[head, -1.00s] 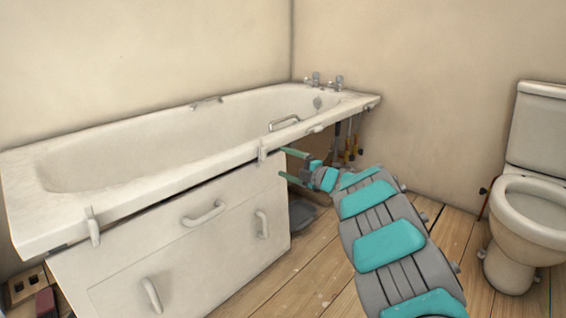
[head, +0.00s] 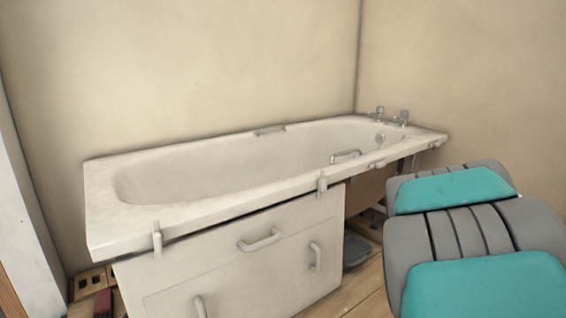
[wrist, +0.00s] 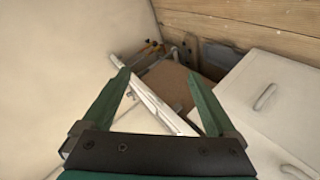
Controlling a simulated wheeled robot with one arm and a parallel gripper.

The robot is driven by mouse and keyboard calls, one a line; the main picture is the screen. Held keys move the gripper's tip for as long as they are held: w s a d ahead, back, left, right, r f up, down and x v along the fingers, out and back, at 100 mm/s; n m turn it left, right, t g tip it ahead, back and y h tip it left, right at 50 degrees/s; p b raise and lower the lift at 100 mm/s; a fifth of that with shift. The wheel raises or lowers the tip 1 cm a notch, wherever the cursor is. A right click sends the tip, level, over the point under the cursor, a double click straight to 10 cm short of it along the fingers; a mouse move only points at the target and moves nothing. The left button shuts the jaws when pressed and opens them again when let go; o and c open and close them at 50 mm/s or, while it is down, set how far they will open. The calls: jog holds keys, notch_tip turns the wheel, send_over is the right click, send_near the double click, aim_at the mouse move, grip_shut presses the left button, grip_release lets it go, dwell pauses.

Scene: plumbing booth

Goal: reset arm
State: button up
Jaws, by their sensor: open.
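My gripper (wrist: 157,76) is open, with its two green fingers spread and nothing between them in the wrist view. Beyond the fingers, a long white edge (wrist: 140,88) runs diagonally, and the gripper appears clear of it, though the gap is hard to judge. In the head view my grey and teal arm fills the lower right, and the gripper itself is out of that frame.
A white bathtub (head: 100,220) stands along the wall. Its front panel (head: 235,275) has several handles and also shows in the wrist view (wrist: 265,95). A dark grey tray-like object (head: 356,250) lies beside the panel on the wooden floor. Pipes (wrist: 152,47) show past the fingers.

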jog(key=s+a+f+m+g+y, duration=0.15)
jog(key=s+a+f+g, duration=0.45)
jog(key=s, duration=0.8)
jog(key=s+a+f+m+g+y, duration=0.1)
jog(key=s+a+f+g+y, duration=0.15)
jog(key=s+a, duration=0.9)
jog(key=s+a+f+m+g+y, duration=0.25)
jog(key=s+a+f, duration=0.25)
jog(key=s, duration=1.1)
notch_tip(320, 180, up, 14)
jog(key=p, duration=1.4)
jog(key=shift+d+n+g, duration=0.2)
jog(key=shift+n+g, duration=0.1)
jog(key=shift+g, duration=0.1)
jog(key=shift+f, duration=0.1)
